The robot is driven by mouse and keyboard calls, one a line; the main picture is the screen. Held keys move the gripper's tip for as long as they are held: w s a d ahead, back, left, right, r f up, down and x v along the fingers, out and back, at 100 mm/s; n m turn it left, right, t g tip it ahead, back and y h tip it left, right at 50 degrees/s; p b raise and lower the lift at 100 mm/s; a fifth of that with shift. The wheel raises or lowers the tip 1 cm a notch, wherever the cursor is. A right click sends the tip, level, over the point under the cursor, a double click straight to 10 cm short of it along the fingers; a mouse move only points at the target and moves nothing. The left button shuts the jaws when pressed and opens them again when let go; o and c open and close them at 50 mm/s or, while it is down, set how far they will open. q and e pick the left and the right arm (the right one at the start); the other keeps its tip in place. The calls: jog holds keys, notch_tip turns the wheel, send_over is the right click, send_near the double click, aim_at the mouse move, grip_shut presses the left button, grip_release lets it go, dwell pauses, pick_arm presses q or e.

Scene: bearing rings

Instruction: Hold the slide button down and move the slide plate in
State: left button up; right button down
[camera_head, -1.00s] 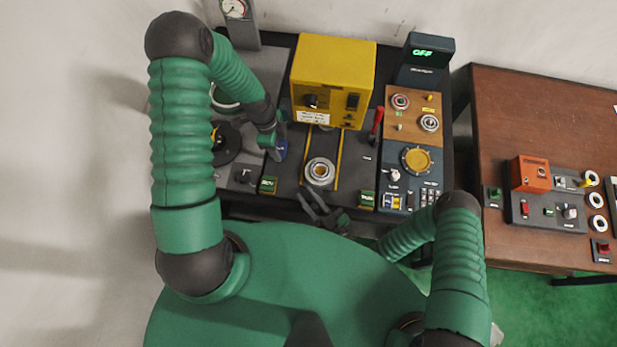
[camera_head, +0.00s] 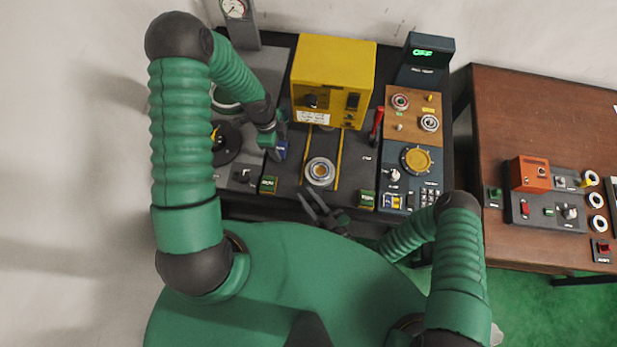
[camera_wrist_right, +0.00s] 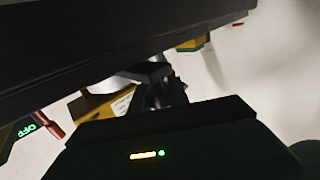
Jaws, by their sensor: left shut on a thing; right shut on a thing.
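The slide plate (camera_head: 330,185) lies between two yellow rails below the yellow machine, with a metal ring (camera_head: 320,171) on it. My left gripper (camera_head: 279,153) is left of the left rail, shut on or against a small blue part (camera_head: 282,150); the fingers hide most of it, and I cannot tell if it is the slide button. My right gripper (camera_head: 310,200) is at the front edge of the panel, just in front of the slide plate. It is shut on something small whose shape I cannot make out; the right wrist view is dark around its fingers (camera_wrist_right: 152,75).
The yellow machine (camera_head: 333,75) stands at the back of the slide. A red lever (camera_head: 376,122) stands to the right, beside a panel with dials (camera_head: 417,160). A brown table (camera_head: 540,110) is farther right.

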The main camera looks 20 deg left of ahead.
aim_at(317, 179)
jog(key=shift+w, duration=0.2)
jog(key=w, duration=0.2)
jog(key=w+a, duration=0.1)
jog(key=w, duration=0.4)
jog(key=shift+w+a, duration=0.1)
jog(key=shift+a, duration=0.2)
jog(key=c, duration=1.3)
grip_release()
jog(key=shift+o, duration=0.2)
